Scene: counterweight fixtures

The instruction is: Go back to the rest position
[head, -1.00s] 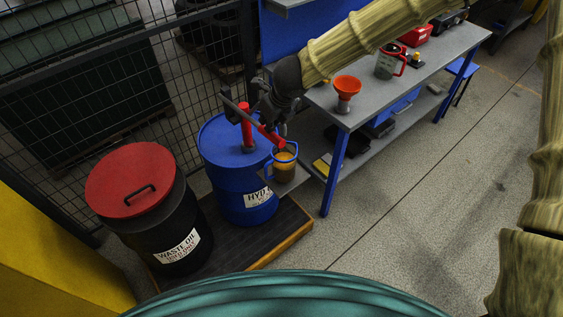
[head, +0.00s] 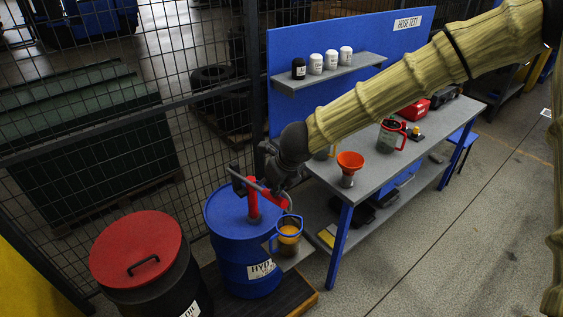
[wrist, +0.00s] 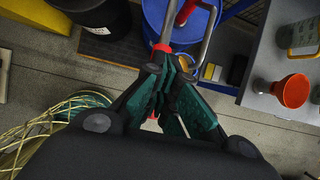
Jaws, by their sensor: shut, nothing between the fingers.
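My gripper (head: 270,180) is at the red pump on the blue drum (head: 228,225), to the left of the workbench. In the wrist view its green-padded fingers (wrist: 170,88) come together with nothing between them. The red pump handle (head: 271,196) lies just in front of or against the fingers; I cannot tell whether they touch. A clear jug (head: 288,236) with amber liquid and a blue rim stands on a small shelf at the drum's right side, under the spout.
A black waste-oil drum with a red lid (head: 136,240) stands at the left. The grey bench (head: 370,180) holds an orange funnel (head: 350,163) and a red-handled jug (head: 391,135). A wire-mesh fence (head: 120,120) runs behind.

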